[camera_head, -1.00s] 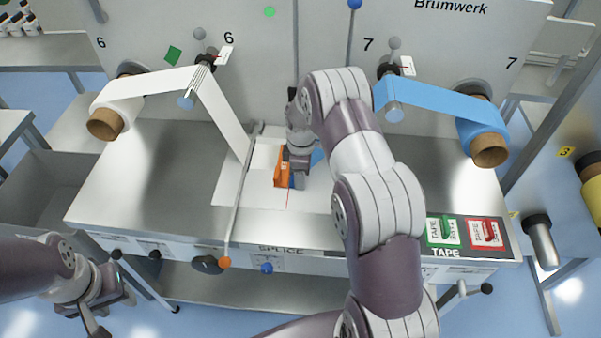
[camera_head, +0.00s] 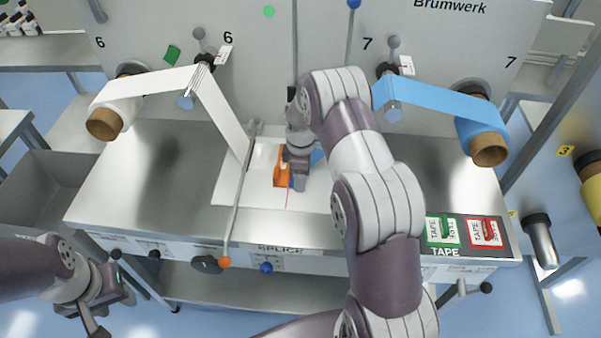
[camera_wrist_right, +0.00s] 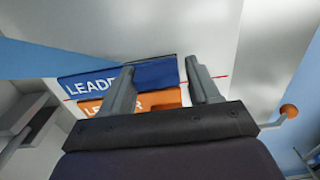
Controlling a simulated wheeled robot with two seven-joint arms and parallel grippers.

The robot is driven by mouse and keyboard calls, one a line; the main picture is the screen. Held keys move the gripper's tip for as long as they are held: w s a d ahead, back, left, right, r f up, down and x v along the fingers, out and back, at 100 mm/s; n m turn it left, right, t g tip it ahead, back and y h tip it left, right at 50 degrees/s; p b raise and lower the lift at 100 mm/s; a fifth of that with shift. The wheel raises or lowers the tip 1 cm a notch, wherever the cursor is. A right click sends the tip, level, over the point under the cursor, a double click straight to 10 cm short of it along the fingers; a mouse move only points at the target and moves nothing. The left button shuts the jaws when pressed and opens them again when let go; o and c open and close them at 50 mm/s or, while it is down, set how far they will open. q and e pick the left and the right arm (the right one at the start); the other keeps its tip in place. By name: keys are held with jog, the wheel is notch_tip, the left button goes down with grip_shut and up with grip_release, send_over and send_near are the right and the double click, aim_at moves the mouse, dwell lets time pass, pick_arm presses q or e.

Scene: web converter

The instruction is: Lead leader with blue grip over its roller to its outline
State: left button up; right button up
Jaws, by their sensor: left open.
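The blue leader (camera_head: 430,97) runs from its roll over the roller (camera_head: 394,111), then passes behind my right arm. Its blue grip (camera_wrist_right: 150,73), lettered LEADER, lies on the splice table beside the orange grip (camera_wrist_right: 165,98). In the head view the blue grip is mostly hidden by my right gripper (camera_head: 298,186). In the right wrist view my right gripper (camera_wrist_right: 163,88) is open, its fingers apart at the right end of the blue grip. The grip's outline cannot be made out. My left gripper (camera_head: 112,310) is open and empty at the lower left, away from the table.
The white web (camera_head: 222,112) comes over its roller (camera_head: 186,102) to the table's left part. The orange grip also shows in the head view (camera_head: 281,168). A rod with an orange knob (camera_head: 225,262) crosses the table. Tape pads (camera_head: 465,233) lie at right front.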

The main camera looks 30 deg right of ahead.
jog(key=shift+o, duration=0.6)
